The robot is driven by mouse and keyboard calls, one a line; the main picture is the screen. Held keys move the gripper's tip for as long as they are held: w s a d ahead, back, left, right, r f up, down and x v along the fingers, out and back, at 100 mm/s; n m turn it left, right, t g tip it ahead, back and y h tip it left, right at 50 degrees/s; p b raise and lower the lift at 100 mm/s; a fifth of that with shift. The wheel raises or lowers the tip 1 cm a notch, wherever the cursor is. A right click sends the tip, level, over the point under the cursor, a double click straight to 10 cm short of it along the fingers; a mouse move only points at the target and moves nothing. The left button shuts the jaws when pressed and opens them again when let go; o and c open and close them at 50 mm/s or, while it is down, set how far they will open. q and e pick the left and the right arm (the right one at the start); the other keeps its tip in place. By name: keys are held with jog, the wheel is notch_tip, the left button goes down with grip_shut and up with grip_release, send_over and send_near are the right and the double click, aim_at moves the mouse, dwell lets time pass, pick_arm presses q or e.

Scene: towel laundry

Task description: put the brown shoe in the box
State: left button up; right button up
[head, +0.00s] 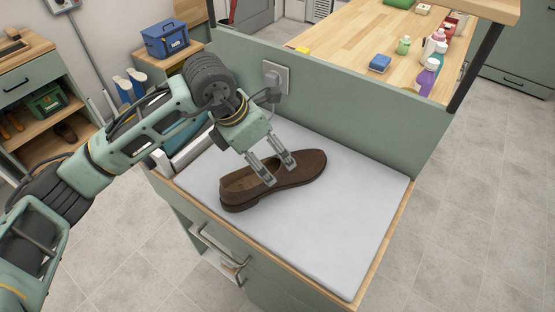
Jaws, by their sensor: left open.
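The brown shoe (304,167) is a loafer lying on the white top of the green cabinet, its opening at the left and its toe at the right. My left gripper (280,173) comes down over the middle of the shoe. Its two fingers are apart and their tips show in front of the shoe; I cannot tell whether they touch it. A blue box (165,40) with a handle stands on a wooden side table at the upper left; whether it is the task's box is unclear. A green box (46,101) sits on the left shelf. My right gripper is not in view.
A green panel (370,98) with a wall socket rises behind the white top (350,225). Beyond it, a wooden counter (345,35) holds several bottles and a blue block (380,63). The white top's front right is clear. Grey tiled floor lies open at right.

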aim_at(276, 169)
pick_arm(q)
jog(key=shift+s+d+f+p, duration=0.35)
jog(key=shift+s+d+f, duration=0.1)
jog(key=shift+s+f, duration=0.2)
jog(key=shift+d+f+p, duration=0.6)
jog(key=shift+f+p, duration=0.2)
jog(key=shift+f, duration=0.1)
jog(key=x, duration=0.2)
jog(key=shift+w+d+f+p, duration=0.1)
jog(key=shift+w+f+p, duration=0.15)
jog(key=shift+f+p, duration=0.05)
jog(key=shift+f, duration=0.3)
jog(key=c, duration=1.2)
jog(key=shift+w, duration=0.1)
jog(key=c, duration=0.5)
jog(key=shift+c, duration=0.2)
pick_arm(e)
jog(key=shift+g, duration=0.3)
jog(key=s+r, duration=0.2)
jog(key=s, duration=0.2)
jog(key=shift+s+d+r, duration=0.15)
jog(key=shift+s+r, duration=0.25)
